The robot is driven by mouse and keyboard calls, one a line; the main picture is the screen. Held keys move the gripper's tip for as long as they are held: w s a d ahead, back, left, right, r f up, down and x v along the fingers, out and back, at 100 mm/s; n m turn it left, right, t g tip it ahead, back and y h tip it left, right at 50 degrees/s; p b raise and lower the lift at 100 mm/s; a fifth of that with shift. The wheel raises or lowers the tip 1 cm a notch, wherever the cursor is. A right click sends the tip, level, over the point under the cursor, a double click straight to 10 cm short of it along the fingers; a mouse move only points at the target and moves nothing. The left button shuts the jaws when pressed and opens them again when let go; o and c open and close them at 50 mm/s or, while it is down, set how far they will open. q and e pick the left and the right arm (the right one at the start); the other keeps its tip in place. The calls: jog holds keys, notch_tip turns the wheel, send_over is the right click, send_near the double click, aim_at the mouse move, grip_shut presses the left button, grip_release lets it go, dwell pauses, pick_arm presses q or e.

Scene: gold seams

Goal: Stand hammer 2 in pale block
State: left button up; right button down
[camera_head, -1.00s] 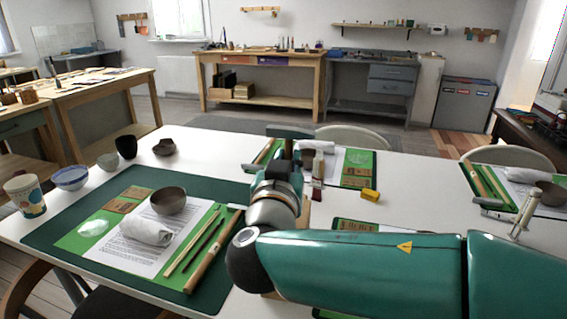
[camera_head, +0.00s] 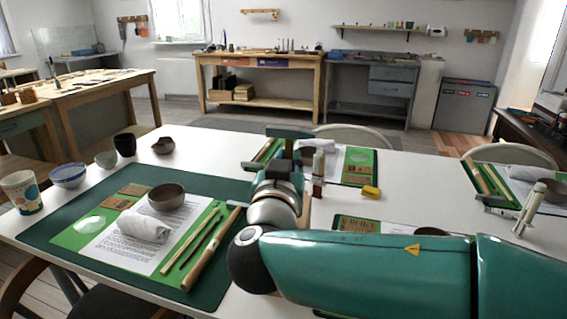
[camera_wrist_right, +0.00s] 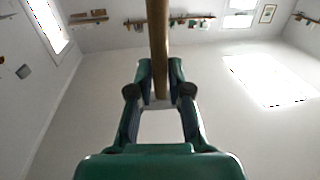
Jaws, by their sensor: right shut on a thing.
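My right gripper (camera_head: 290,140) is above the middle of the white table, beyond the mat. In the right wrist view the gripper (camera_wrist_right: 160,92) is shut on a wooden handle (camera_wrist_right: 158,45) that runs up out of the picture; no hammer head shows there. I cannot tell if this is hammer 2. My left gripper is not in view.
A dark bowl (camera_head: 167,197) and rolled white cloth (camera_head: 144,228) are on the front mat. Cups and bowls line the left edge. White table (camera_head: 415,200) is bare at right centre.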

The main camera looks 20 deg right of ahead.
jog(key=shift+f, duration=0.1)
dwell(0.5)
jog(key=c, duration=1)
grip_release()
jog(key=shift+c, duration=0.2)
jog(key=shift+s, duration=0.15)
jog(key=b+v, duration=0.5)
jog(key=v, duration=0.4)
